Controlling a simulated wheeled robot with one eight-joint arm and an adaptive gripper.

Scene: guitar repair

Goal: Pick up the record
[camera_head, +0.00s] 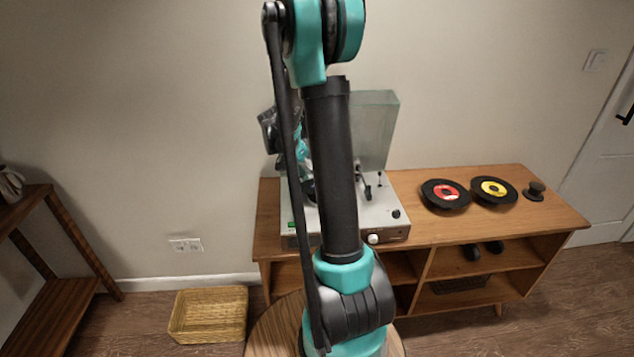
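One record with a red label (446,193) is on the left, and one with a yellow label (494,190) is on the right. A grey turntable (385,215) with a raised clear lid (376,125) stands left of them. My upright arm link covers the turntable's middle, so I cannot tell what lies on its platter. My gripper end is behind that link, over the turntable and left of both records. Its fingers are mostly hidden.
A dark knob-like object (536,190) stands right of the records. The wooden cabinet (540,215) has open shelves holding dark items (482,250). A wicker basket (208,315) sits on the floor at left. A round wooden surface (270,335) is around my arm's base.

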